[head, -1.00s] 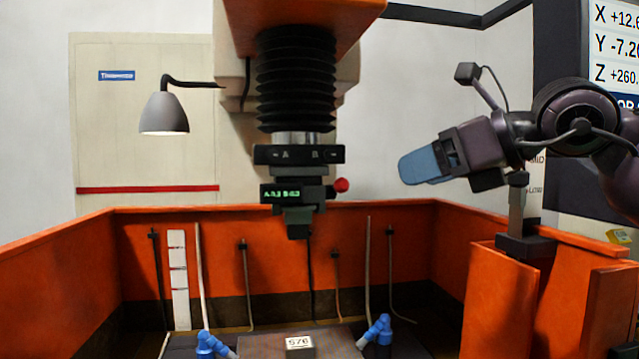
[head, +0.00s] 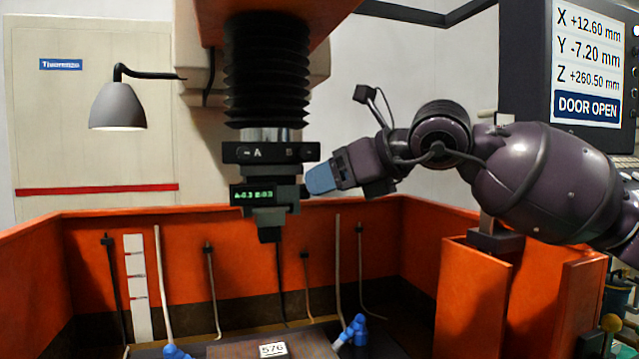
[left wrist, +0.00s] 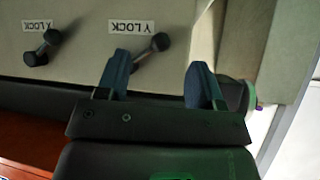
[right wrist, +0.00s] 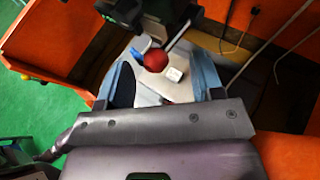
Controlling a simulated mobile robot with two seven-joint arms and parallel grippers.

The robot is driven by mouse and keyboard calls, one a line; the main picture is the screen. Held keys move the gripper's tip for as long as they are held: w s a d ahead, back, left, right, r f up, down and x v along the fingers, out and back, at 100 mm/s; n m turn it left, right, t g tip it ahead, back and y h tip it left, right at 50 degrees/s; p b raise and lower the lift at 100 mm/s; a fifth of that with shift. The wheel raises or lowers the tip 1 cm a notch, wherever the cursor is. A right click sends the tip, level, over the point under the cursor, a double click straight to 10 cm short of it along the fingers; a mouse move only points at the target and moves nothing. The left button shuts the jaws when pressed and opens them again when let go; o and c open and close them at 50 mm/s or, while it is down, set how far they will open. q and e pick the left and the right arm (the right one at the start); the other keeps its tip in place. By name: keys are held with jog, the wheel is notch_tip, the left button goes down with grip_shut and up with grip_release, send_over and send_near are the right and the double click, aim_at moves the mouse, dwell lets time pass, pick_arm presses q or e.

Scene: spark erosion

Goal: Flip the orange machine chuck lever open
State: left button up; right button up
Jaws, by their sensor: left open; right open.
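The orange machine's chuck (head: 265,195), a dark block with a green display, hangs under the black bellows. Its lever's red ball knob (right wrist: 156,60) shows between the finger tips of my open right gripper (right wrist: 162,68). I cannot tell whether the fingers touch it. In the head view my right gripper (head: 308,182) is at the chuck's right side and hides the knob. My left gripper (left wrist: 158,68) is open and empty, in front of a pale panel with two black levers labelled Y LOCK. It is outside the head view.
The orange tank wall (head: 380,230) surrounds the work area below the chuck. Blue nozzles (head: 352,332) and a block labelled 576 (head: 273,349) are low inside. A screen (head: 587,60) at right reads DOOR OPEN.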

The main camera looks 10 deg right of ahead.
jog(key=shift+x, duration=1.35)
jog(key=shift+d, duration=0.1)
grip_shut()
jog(key=shift+r, duration=0.1)
